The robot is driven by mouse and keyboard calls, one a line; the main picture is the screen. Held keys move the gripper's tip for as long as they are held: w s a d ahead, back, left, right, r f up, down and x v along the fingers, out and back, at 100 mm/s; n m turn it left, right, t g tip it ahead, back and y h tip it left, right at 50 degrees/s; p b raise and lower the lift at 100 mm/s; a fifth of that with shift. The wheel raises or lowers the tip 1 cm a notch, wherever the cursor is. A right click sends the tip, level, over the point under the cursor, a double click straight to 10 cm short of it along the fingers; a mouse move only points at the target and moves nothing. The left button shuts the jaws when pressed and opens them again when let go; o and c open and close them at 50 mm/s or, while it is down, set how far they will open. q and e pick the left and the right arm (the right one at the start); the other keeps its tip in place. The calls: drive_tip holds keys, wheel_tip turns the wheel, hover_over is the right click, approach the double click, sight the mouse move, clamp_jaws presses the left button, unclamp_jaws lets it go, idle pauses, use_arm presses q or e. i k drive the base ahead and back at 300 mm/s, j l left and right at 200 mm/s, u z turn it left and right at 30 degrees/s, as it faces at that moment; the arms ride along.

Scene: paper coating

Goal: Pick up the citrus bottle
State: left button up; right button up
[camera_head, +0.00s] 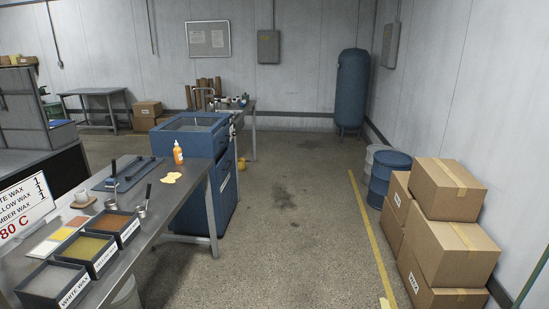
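An orange bottle with a pale nozzle tip (178,153), which looks like the citrus bottle, stands upright near the far end of the metal worktable (150,222) on the left. A yellow cloth-like patch (171,178) lies on the table in front of it, apart from it. Any label on the bottle is too small to read. Neither of my grippers is in view.
Boxes of wax (58,284) line the table's near end. A blue cabinet (205,140) stands beyond the table. Cardboard boxes (445,245) are stacked at right; the middle floor is clear.

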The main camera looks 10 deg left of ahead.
sight(177, 150)
drive_tip(key=i+u, duration=0.1)
drive_tip(key=i, duration=0.5)
drive_tip(key=i+u, duration=0.1)
drive_tip(key=i, duration=0.5)
drive_tip(key=i+l+u, duration=0.1)
drive_tip(key=i, duration=0.5)
drive_tip(key=i+l+u, duration=0.1)
drive_tip(key=i, duration=0.5)
